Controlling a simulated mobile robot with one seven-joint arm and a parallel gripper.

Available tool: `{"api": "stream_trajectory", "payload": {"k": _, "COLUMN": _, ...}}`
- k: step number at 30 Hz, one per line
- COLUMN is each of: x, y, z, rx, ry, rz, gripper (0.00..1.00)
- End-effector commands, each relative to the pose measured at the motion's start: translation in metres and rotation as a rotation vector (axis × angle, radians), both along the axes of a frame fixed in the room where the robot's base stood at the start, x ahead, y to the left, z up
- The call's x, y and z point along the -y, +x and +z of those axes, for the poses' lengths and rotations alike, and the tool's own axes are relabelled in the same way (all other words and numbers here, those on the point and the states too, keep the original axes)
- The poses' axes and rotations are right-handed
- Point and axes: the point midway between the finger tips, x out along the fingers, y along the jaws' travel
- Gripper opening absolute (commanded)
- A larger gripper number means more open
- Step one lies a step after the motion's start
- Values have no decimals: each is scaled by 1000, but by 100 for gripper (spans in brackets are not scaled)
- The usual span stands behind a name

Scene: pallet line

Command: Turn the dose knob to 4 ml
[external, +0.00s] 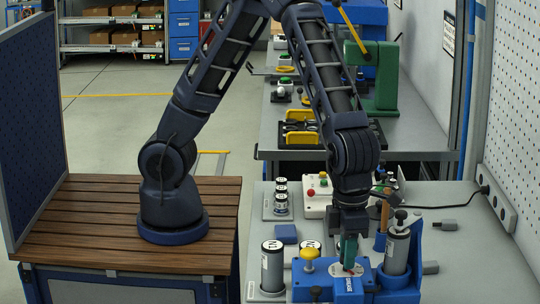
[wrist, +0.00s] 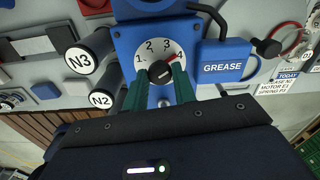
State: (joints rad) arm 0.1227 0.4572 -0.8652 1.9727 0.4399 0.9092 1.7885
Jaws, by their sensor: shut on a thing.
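The dose knob (wrist: 160,72) is a small black round knob on a white dial (wrist: 146,62) set in a blue housing (wrist: 125,35). In the wrist view the dial shows 1, 2 and 3. The knob's red pointer (wrist: 171,57) points up and right, past the 3; I cannot make out a 4 there. My gripper (wrist: 160,80) has its green fingers on both sides of the knob and is shut on it. In the external view my gripper (external: 347,262) points down at the blue dosing unit (external: 328,284), hiding most of the dial.
In the external view a yellow knob (external: 309,255) and a grey cylinder (external: 397,250) flank my gripper closely.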

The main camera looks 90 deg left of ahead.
Motion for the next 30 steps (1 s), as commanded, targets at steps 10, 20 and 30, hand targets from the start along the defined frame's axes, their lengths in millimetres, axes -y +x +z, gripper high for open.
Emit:
{"api": "stream_trajectory", "payload": {"k": 10, "x": 1, "y": 1, "z": 1, "rx": 2, "ry": -2, "rz": -101, "gripper": 4}}
{"api": "stream_trajectory", "payload": {"k": 20, "x": 1, "y": 1, "z": 1, "rx": 2, "ry": -2, "rz": -111, "gripper": 4}}
{"api": "stream_trajectory", "payload": {"k": 30, "x": 0, "y": 1, "z": 1, "rx": 1, "ry": -1, "rz": -110, "gripper": 48}}
